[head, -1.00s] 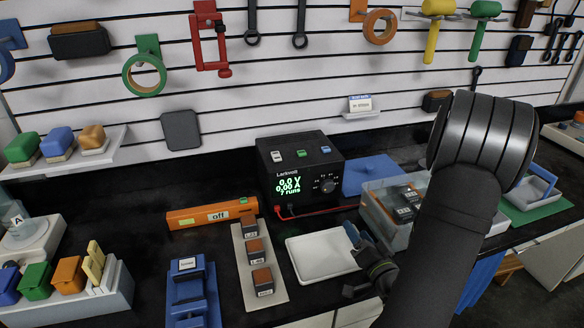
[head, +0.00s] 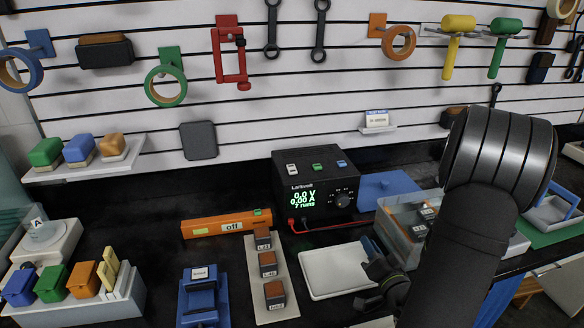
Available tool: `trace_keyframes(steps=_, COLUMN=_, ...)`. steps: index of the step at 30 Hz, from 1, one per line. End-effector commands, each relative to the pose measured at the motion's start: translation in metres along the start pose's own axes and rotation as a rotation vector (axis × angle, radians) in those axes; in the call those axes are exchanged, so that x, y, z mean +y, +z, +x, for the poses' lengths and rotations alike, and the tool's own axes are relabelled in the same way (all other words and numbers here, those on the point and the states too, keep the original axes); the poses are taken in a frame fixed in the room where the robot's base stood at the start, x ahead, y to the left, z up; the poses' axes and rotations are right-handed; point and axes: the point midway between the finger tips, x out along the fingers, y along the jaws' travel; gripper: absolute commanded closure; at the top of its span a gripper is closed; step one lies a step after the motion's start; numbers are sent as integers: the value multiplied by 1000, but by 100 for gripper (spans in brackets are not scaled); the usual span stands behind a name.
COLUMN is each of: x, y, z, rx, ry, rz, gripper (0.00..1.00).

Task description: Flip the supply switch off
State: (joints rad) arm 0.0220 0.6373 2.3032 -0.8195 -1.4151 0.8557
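The black power supply (head: 303,207) stands against the back wall. Its screen reads 0.0 V, 0.00 A and 7 runs. White, green (head: 318,167) and blue buttons sit on its top, and a round knob (head: 342,200) is on its front. To its left lies an orange bar (head: 200,229) with a label reading "off" (head: 232,226) and a small green switch (head: 258,212) at its right end. My gripper (head: 372,287) is low, at the right edge of the white tray, apart from the supply and the bar. My arm partly hides it; its fingers are too unclear to judge.
A white tray (head: 322,280) lies before the supply. A strip with several brown-topped blocks (head: 259,295) and a blue fixture (head: 203,305) lie left of it. A clear bin (head: 398,232) stands at right. Red and black leads run from the supply's front.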

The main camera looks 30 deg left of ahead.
Motion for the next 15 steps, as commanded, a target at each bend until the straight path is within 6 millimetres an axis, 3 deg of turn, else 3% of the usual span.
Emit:
trace_keyframes(steps=2, x=-8, y=-3, z=15, rx=-13, ry=2, rz=-66, gripper=100)
trace_keyframes(steps=8, x=-40, y=-13, z=62, rx=-42, ry=28, rz=-284, gripper=100)
trace_keyframes(steps=15, x=-100, y=-24, z=111, rx=-62, ry=47, rz=-503, gripper=100)
